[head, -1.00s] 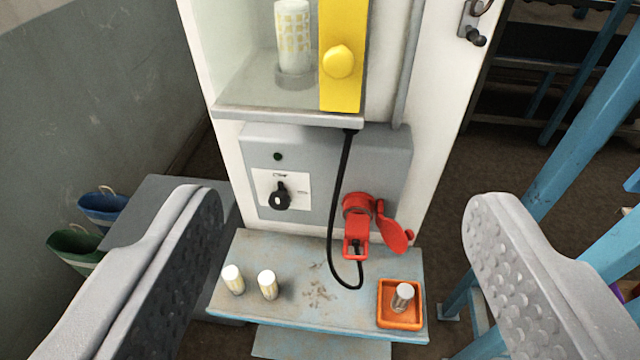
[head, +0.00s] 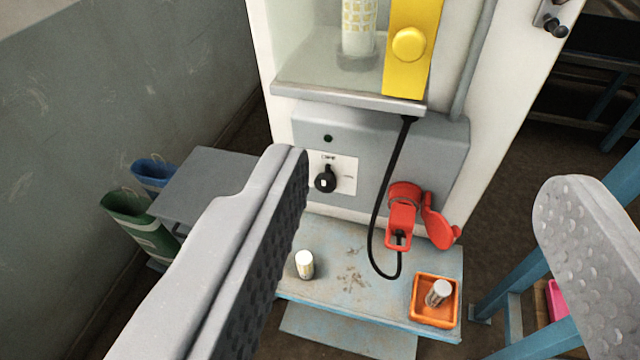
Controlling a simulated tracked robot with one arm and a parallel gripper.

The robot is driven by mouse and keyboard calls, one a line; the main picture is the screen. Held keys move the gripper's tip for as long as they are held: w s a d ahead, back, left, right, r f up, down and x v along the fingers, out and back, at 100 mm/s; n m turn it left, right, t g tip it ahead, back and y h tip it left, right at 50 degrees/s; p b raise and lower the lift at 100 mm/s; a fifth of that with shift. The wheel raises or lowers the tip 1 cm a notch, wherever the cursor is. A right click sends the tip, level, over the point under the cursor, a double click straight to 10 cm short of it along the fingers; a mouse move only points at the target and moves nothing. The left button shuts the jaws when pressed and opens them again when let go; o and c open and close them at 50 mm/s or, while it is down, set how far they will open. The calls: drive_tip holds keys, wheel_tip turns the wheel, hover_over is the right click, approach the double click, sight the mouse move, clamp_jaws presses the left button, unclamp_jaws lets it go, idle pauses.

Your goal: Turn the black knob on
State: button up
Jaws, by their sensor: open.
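The black knob (head: 325,180) sits on a white plate (head: 345,172) on the grey control panel (head: 440,150) of the machine. A small dark green round lamp (head: 328,138) is above the plate; it looks unlit. My gripper (head: 420,190) is open and empty, its two fingers wide apart. The left finger's tip is just left of the knob in the picture, overlapping the panel's left edge. The knob shows between the fingers, apart from both. The right finger is far to the right.
A red socket (head: 405,195) with a plugged black cable (head: 375,230) is right of the knob. Below, a blue shelf (head: 335,305) bears a pale cylinder (head: 304,264) and an orange tray (head: 412,305). A yellow door bar (head: 415,75) is above. Green (head: 130,220) and blue (head: 152,172) sacks stand left.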

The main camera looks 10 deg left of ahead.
sight(323, 187)
drive_tip(key=w+a+f+n+y+p, duration=0.1)
drive_tip(key=w+a+f+p, duration=0.35)
drive_tip(key=w+a, duration=0.4)
drive_tip(key=w+a+f+n+y+p, duration=0.15)
drive_tip(key=w+a+f+p, duration=0.35)
drive_tip(key=w, duration=0.6)
wheel_tip(323, 187, down, 24)
drive_tip(key=w+g+h+p, duration=0.1)
drive_tip(key=g+h+p, duration=0.1)
drive_tip(key=h+p, duration=0.5)
drive_tip(key=shift+y, duration=0.25)
drive_tip(key=p+x, duration=0.1)
drive_tip(key=x, duration=1.2)
drive_tip(key=shift+w+d+f, duration=0.1)
drive_tip(key=shift+d, duration=0.1)
drive_tip(key=c, duration=1)
